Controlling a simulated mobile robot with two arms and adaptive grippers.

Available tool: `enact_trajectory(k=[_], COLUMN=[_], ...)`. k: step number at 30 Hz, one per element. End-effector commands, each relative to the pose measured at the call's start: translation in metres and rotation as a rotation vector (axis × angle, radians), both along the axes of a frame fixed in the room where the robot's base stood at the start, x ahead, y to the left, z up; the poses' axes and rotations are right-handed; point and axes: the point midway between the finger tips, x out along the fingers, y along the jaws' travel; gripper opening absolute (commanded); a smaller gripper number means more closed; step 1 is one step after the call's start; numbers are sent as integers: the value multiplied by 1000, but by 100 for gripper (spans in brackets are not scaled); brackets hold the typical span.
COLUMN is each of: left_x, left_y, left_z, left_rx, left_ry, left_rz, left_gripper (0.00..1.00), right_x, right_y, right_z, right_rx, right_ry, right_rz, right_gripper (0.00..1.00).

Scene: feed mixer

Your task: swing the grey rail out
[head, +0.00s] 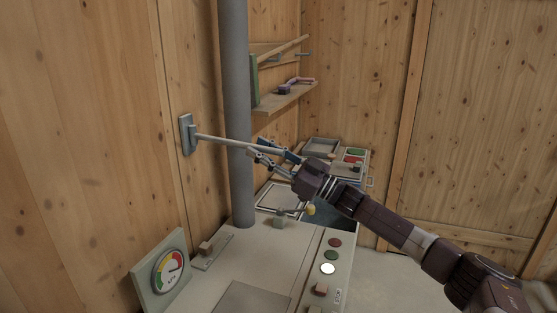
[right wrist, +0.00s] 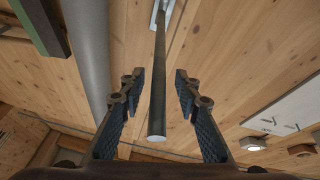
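The grey rail (head: 222,140) is a straight bar on a grey plate (head: 186,134) fixed to the left wooden wall. In the head view it sticks out to the right, passing the thick grey post. My right gripper (head: 273,154) is at the rail's free end. In the right wrist view the rail (right wrist: 159,85) runs between the two fingers of the open right gripper (right wrist: 159,82), with a visible gap on each side. Its round free end points towards the palm. My left gripper is in neither view.
The thick grey post (head: 235,90) stands close to the rail. A shelf (head: 285,98) hangs behind. Open floor (head: 395,285) lies to the right.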

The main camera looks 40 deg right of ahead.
Motion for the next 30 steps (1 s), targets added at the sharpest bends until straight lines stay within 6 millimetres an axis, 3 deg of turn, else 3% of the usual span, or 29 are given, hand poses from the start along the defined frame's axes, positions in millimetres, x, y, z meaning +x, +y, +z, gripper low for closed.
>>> enact_trajectory(k=[18, 30], left_x=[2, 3], left_y=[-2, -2], left_z=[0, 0], left_rx=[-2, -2], left_ry=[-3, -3], left_rz=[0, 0], left_gripper=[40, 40], right_x=[-66, -89], right_y=[-40, -54], right_z=[-34, -43], right_rx=[-3, -1], right_ry=[7, 2], right_rz=[0, 1], right_gripper=[30, 30])
